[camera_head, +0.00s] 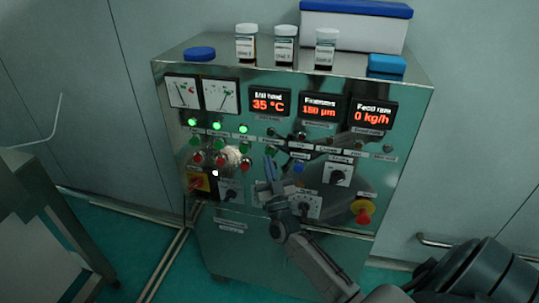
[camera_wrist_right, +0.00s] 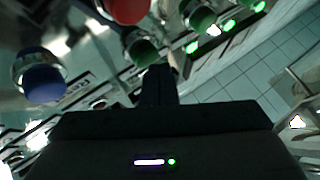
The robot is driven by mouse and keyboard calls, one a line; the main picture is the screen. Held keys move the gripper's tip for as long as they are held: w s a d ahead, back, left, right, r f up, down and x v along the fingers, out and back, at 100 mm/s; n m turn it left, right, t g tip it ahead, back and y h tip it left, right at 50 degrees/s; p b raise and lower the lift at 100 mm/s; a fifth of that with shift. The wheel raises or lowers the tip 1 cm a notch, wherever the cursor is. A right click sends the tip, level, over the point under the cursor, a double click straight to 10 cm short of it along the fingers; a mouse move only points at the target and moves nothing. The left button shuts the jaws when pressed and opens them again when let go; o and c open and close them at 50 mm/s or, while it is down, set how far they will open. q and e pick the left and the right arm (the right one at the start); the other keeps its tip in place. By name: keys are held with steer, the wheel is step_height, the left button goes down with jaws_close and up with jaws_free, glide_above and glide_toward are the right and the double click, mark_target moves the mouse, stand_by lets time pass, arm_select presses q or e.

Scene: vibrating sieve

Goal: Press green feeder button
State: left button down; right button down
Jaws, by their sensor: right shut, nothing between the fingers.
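The metal control cabinet (camera_head: 335,235) carries a row of green buttons (camera_head: 220,144), with red buttons (camera_head: 246,164) just below. The labels are too small to tell which green one is the feeder's. My right gripper (camera_head: 269,162) is shut and empty, in front of the panel, right of the rightmost red button and left of the blue button (camera_head: 298,168). In the right wrist view its fingers (camera_wrist_right: 157,72) point toward a green button (camera_wrist_right: 140,48) close ahead; I cannot tell whether they touch. A red button (camera_wrist_right: 127,8) and the blue button (camera_wrist_right: 42,78) show there too. My left gripper is out of view.
Lit green lamps (camera_head: 218,126) sit above the buttons. The feed rate display (camera_head: 371,114) reads 0 kg/h. A red emergency knob (camera_head: 363,211) and dark rotary switches (camera_head: 337,175) sit lower. Jars (camera_head: 286,45) stand on top. A grey table (camera_head: 40,170) is at left.

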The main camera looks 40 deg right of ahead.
steer(key=shift+w+d, duration=0.3)
steer(key=shift+d, duration=0.05)
stand_by(0.9)
stand_by(0.3)
steer(key=shift+s+a+p, duration=0.4)
steer(key=shift+s+a, duration=0.2)
steer(key=shift+a, duration=0.1)
steer(key=s+a+p, duration=0.1)
steer(key=s+a, duration=0.2)
steer(key=shift+s+a, duration=0.1)
steer(key=shift+a, duration=0.3)
steer(key=shift+f, duration=0.1)
stand_by(0.8)
